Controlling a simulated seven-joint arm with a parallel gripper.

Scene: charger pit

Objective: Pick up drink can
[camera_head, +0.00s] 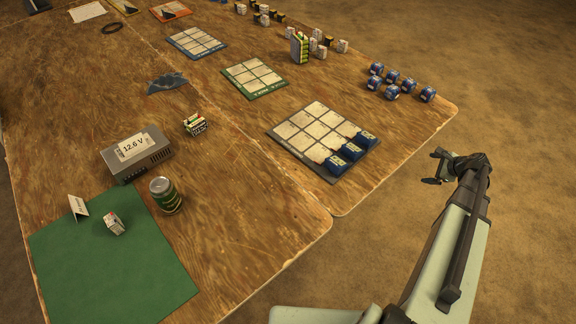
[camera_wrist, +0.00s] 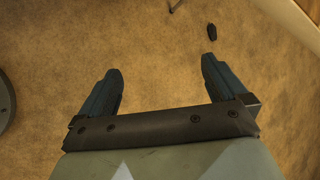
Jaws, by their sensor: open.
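The drink can (camera_head: 165,195), green with a silver top, stands upright on the wooden table (camera_head: 250,215), just right of the green mat's (camera_head: 110,270) far right corner. My gripper (camera_head: 439,166) is at the right, off the table's edge, well apart from the can. In the wrist view my gripper (camera_wrist: 165,75) is open and empty, with only brown floor between its fingers. The can is not in the wrist view.
A grey meter box (camera_head: 137,153) reading 12.6 V stands just behind the can. A small battery-like pack (camera_head: 195,124) lies farther back. A white block (camera_head: 114,224) and a card (camera_head: 78,207) are on the mat. A tray (camera_head: 322,140) holds blue blocks (camera_head: 352,150). Bare wood lies right of the can.

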